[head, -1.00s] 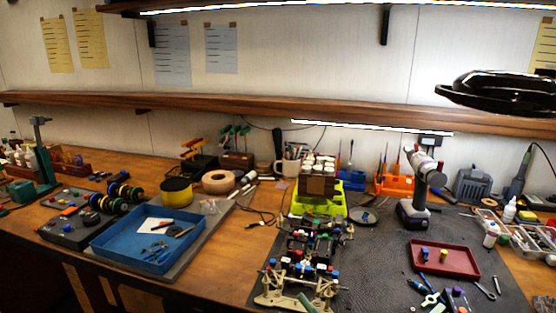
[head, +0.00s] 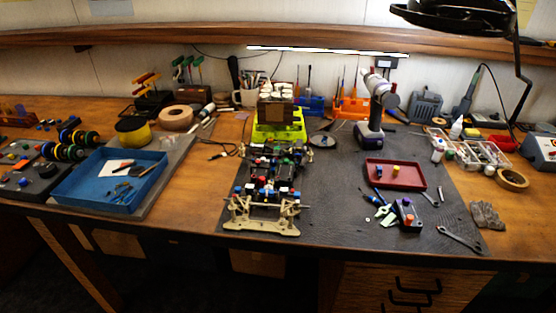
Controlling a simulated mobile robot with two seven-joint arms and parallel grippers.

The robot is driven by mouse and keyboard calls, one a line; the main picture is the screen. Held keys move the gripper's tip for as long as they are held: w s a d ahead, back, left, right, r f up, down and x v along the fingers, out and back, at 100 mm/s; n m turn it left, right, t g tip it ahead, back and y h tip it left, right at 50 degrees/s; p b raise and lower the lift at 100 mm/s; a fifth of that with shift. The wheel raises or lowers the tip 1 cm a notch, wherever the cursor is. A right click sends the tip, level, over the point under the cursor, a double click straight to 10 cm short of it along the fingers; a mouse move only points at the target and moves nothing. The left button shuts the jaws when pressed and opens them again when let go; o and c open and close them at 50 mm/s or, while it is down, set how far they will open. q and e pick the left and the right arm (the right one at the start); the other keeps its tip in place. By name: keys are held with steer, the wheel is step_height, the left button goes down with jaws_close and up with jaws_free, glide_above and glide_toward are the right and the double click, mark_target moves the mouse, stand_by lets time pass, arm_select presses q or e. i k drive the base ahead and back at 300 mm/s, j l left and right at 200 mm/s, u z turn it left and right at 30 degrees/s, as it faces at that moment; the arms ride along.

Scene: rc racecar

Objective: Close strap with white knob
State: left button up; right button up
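The RC racecar chassis (head: 262,224) stands on the dark mat near the middle of the bench in the head view. Its beige front end points toward the bench's front edge. Small red, blue, green and white parts sit along it. A small white part (head: 283,189) shows on its right side, but it is too small to tell whether it is the strap's knob. I cannot make out the strap or whether it is open or closed. Neither of my grippers is in view.
A blue tray (head: 64,196) with tools lies left of the chassis. A red tray (head: 394,184), a wrench (head: 460,240) and a cordless driver (head: 372,135) are to its right. A lime-green stand (head: 279,131) is behind it. Bare mat (head: 335,215) lies right of the chassis.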

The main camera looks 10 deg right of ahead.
mark_target(301, 166)
steer(key=l+u, duration=0.1)
steer(key=l, duration=0.35)
steer(key=k+l+u, duration=0.15)
steer(key=l, duration=0.3)
steer(key=l+u, duration=0.1)
steer(key=l, duration=0.35)
steer(key=k+l+u, duration=0.1)
steer(key=l, duration=0.35)
steer(key=k+j+u, duration=0.2)
